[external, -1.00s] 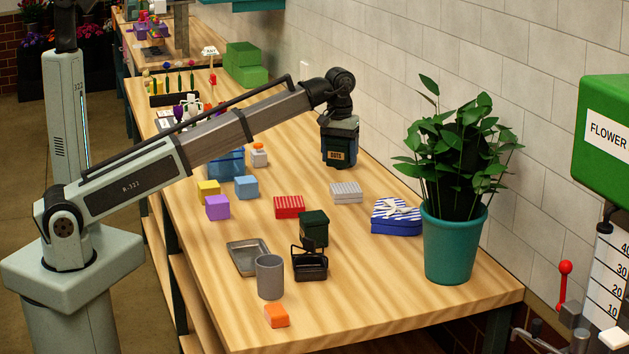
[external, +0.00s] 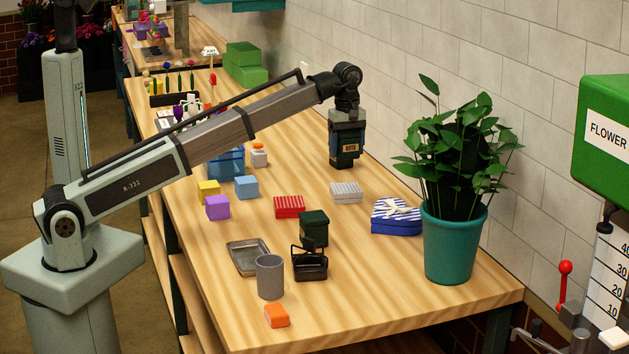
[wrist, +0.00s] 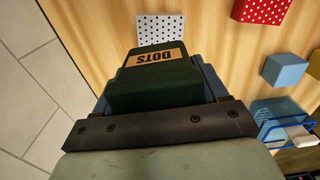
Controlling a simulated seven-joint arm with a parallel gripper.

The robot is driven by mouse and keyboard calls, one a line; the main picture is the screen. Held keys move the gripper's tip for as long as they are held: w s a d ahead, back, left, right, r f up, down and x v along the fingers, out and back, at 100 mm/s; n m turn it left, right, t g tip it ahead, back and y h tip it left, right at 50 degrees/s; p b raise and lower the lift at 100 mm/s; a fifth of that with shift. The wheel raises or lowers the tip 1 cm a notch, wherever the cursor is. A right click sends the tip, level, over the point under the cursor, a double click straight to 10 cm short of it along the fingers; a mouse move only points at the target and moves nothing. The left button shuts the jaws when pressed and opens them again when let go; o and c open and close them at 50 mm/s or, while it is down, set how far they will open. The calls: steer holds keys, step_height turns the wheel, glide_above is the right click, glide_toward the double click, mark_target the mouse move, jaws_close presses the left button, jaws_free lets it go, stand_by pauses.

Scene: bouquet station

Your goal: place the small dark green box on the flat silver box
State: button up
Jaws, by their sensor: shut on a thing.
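My gripper (external: 346,150) is shut on a small dark green box with a tan "DOTS" label and holds it above the back part of the table. In the wrist view the dark green box (wrist: 155,88) sits between the two fingers. The flat silver box (external: 346,193) is pale with a dotted pattern and lies on the table in front of and below my gripper. In the wrist view the silver box (wrist: 160,28) shows just past the held box, partly hidden by it. The two boxes are apart.
A red box (external: 289,207) lies left of the silver box, and a blue-and-white heart-shaped box (external: 396,216) lies to its right. A potted plant (external: 450,245) stands further right. Another dark green box (external: 314,228) and a black basket (external: 310,265) stand in front. Table around the silver box is clear.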

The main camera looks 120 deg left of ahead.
mark_target(347, 134)
step_height(347, 134, down, 9)
steer(key=shift+r, duration=0.1)
stand_by(0.4)
steer(key=shift+f, duration=0.2)
steer(key=o, duration=1.1)
step_height(347, 134, up, 12)
steer(key=shift+r, duration=0.2)
